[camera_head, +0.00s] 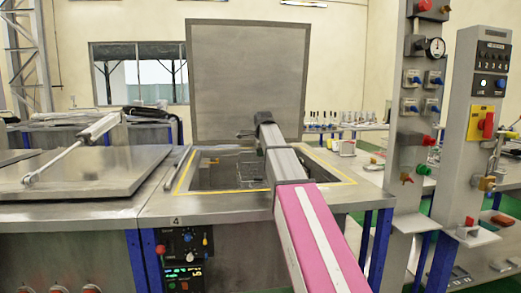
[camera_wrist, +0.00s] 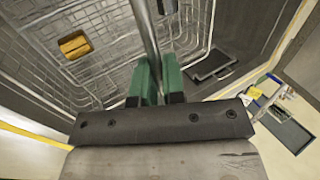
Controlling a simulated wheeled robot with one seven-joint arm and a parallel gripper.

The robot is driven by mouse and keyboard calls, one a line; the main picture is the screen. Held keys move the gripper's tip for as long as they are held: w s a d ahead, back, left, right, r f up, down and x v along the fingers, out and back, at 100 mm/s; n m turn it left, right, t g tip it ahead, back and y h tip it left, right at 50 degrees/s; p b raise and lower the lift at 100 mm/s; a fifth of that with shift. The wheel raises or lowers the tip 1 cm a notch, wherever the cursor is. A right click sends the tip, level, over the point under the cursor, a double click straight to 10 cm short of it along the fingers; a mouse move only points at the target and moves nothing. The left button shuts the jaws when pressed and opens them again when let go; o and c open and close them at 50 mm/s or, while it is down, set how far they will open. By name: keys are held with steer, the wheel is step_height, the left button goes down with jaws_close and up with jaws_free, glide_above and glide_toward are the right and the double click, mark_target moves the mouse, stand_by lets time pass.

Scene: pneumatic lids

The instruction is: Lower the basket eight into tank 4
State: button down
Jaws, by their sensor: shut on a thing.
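Tank 4 (camera_head: 160,207) stands in the middle of the head view, with its label on the front. Its square lid (camera_head: 247,80) is raised upright behind the opening. A wire basket (camera_wrist: 112,62) fills much of the wrist view, with a yellow-orange block on its mesh. Thin wires of the basket (camera_head: 228,163) also show inside the tank opening in the head view. My gripper (camera_wrist: 158,78) has green fingers shut on a metal rod that appears to be the basket's handle. My arm hides the right part of the opening, and the basket's depth is hard to tell.
A closed tank lid (camera_head: 80,172) with a lever lies at the left. A control panel (camera_head: 183,255) is on the tank's front. Posts with valves and switches (camera_head: 487,120) stand at the right. The tank rim has yellow edging.

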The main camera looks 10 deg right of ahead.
step_height(320, 180, down, 9)
stand_by(1.3)
steer(key=shift+f, duration=0.65)
stand_by(0.9)
steer(key=c, duration=1.1)
jaws_free()
steer(key=shift+f, duration=0.1)
steer(key=shift+w+r+v, duration=0.4)
steer(key=shift+w+v, duration=0.4)
steer(key=shift+v, duration=2.8)
steer(key=shift+w+r+v, duration=0.4)
steer(key=shift+w+v, duration=0.4)
steer(key=shift+v, duration=2.8)
steer(key=shift+w+r+v, duration=0.4)
steer(key=shift+w+v, duration=0.4)
steer(key=shift+v, duration=2.8)
